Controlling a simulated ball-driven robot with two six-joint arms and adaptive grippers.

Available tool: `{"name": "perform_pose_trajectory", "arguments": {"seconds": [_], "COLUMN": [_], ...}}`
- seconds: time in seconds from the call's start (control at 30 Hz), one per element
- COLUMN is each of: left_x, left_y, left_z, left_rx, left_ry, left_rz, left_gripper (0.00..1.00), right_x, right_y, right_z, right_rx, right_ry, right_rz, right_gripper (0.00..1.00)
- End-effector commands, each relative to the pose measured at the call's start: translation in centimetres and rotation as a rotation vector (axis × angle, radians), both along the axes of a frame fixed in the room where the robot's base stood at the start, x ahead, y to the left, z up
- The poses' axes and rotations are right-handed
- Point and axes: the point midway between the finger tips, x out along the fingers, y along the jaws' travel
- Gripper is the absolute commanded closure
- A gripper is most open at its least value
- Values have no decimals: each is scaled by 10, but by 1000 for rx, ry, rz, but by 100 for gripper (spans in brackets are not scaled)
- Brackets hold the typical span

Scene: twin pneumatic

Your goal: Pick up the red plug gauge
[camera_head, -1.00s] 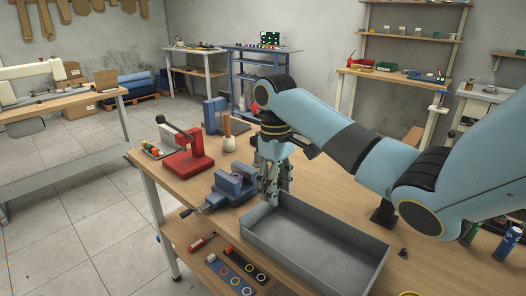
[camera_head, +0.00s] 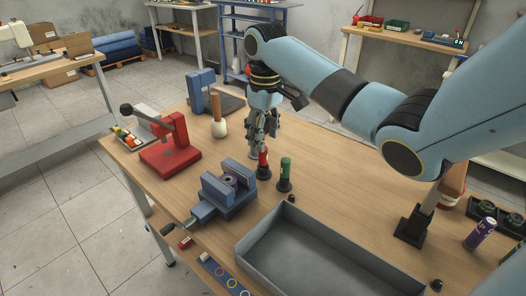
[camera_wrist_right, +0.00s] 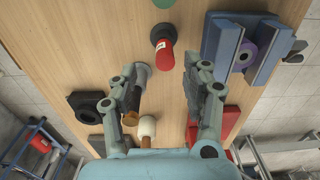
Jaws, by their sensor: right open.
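The red plug gauge (camera_head: 263,164) stands on the table behind the vise, directly below my right gripper (camera_head: 259,146). In the right wrist view, the red plug gauge (camera_wrist_right: 165,55) shows just beyond and between the spread fingers of my right gripper (camera_wrist_right: 166,70). The gripper is open and empty. In the head view the fingers partly cover the gauge's top; whether they touch it I cannot tell. A green plug gauge (camera_head: 285,172) stands close by on the right. My left gripper is in neither view.
A blue vise (camera_head: 238,203) holding a purple ring-shaped part stands in front. A grey tray (camera_head: 250,250) lies at the front right. A red press (camera_head: 170,155) and a wooden-handled mallet (camera_head: 217,110) stand to the left.

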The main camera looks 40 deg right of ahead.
Motion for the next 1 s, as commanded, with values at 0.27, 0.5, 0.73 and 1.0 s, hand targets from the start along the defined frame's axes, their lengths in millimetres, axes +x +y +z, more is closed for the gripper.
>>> {"name": "perform_pose_trajectory", "arguments": {"seconds": [0.27,0.5,0.73,1.0], "left_x": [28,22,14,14], "left_y": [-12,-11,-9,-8], "left_z": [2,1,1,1], "left_rx": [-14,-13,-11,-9], "left_ry": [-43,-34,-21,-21], "left_rz": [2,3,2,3], "left_gripper": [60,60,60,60], "right_x": [1,1,1,1], "right_y": [6,6,5,5], "right_z": [-40,-44,-44,-44], "right_rx": [0,0,0,0], "right_ry": [3,1,1,2], "right_rz": [1,1,1,1], "right_gripper": [51,51,76,100]}}
